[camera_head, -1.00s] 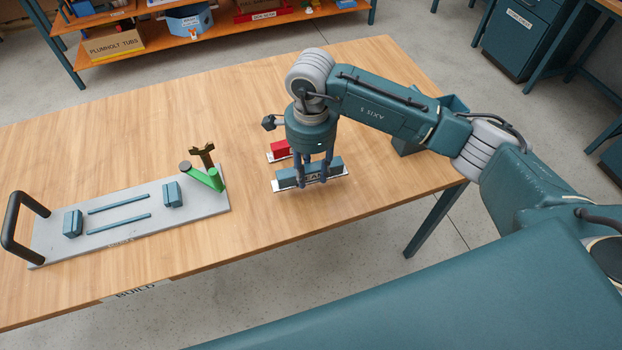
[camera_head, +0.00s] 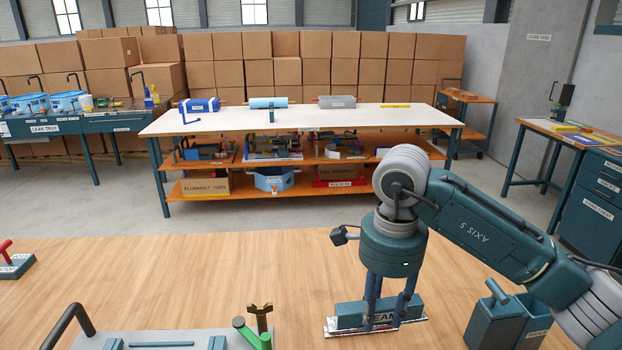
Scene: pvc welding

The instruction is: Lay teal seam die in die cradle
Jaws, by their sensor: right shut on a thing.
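My right gripper (camera_head: 388,312) points down with its fingers shut on the teal seam die (camera_head: 349,314), a long block. The die sits at a white labelled strip (camera_head: 416,318) on the wooden table; I cannot tell whether it is lifted off it. The grey fixture plate (camera_head: 90,340) shows only in part at the bottom edge, left of the gripper. Its black handle (camera_head: 68,322), teal strips (camera_head: 160,344) and green lever (camera_head: 248,334) show; the rest is cut off. I cannot clearly make out the die cradle on it. My left gripper is out of view.
Teal open bins (camera_head: 497,318) stand right of the gripper. A red-handled tool (camera_head: 8,262) lies at the table's far left. The wooden table (camera_head: 200,270) is clear between. Beyond the floor stands a white-topped bench (camera_head: 320,117) with shelves.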

